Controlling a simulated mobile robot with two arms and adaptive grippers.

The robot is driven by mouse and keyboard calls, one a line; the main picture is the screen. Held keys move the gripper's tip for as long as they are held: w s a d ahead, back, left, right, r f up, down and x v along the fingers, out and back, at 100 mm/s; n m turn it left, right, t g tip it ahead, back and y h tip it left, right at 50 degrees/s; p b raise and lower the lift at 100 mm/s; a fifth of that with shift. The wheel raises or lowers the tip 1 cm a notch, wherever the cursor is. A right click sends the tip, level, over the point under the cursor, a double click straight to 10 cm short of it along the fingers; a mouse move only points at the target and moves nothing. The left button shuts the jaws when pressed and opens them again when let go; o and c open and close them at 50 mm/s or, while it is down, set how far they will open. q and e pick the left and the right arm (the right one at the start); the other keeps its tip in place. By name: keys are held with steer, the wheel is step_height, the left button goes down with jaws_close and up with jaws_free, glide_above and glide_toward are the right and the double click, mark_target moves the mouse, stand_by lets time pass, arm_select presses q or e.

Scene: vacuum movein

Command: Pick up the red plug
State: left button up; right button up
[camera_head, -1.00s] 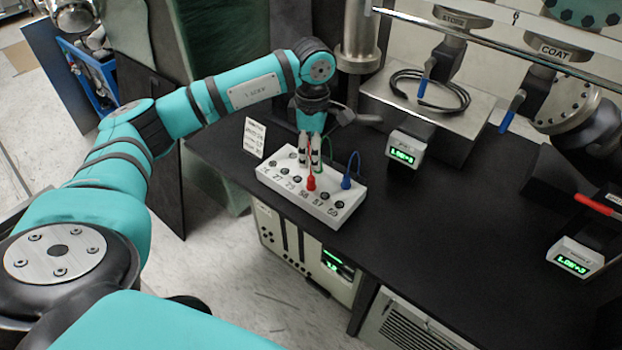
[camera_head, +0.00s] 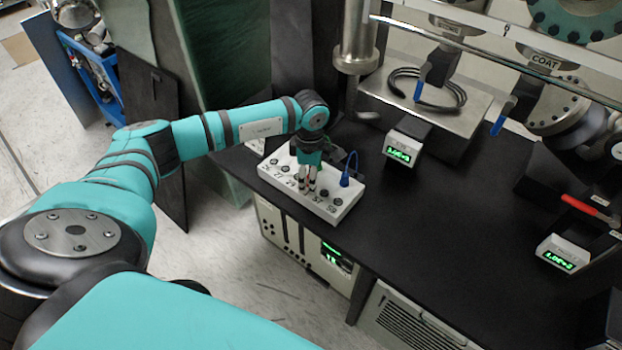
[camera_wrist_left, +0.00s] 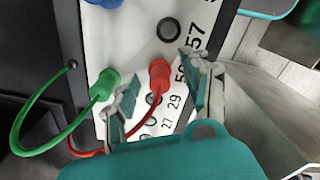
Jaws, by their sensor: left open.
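The red plug (camera_wrist_left: 160,73) sits in a white numbered socket block (camera_wrist_left: 133,50), with a red cable running from it. In the wrist view it lies between and just ahead of the two fingertips of my left gripper (camera_wrist_left: 159,85), which is open. I cannot tell whether either finger touches it. In the head view my left gripper (camera_head: 307,189) points down over the middle of the block (camera_head: 336,215) and mostly hides the red plug. My right gripper does not show.
A green plug (camera_wrist_left: 104,85) with a looped cable sits close to the left finger in the wrist view. A blue plug (camera_head: 345,180) stands at the block's right side. The black tabletop (camera_head: 420,235) is clear to the right; a small display (camera_head: 401,150) stands behind.

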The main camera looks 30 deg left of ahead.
arm_select(q)
jaws_close()
steer(key=shift+r, duration=0.1)
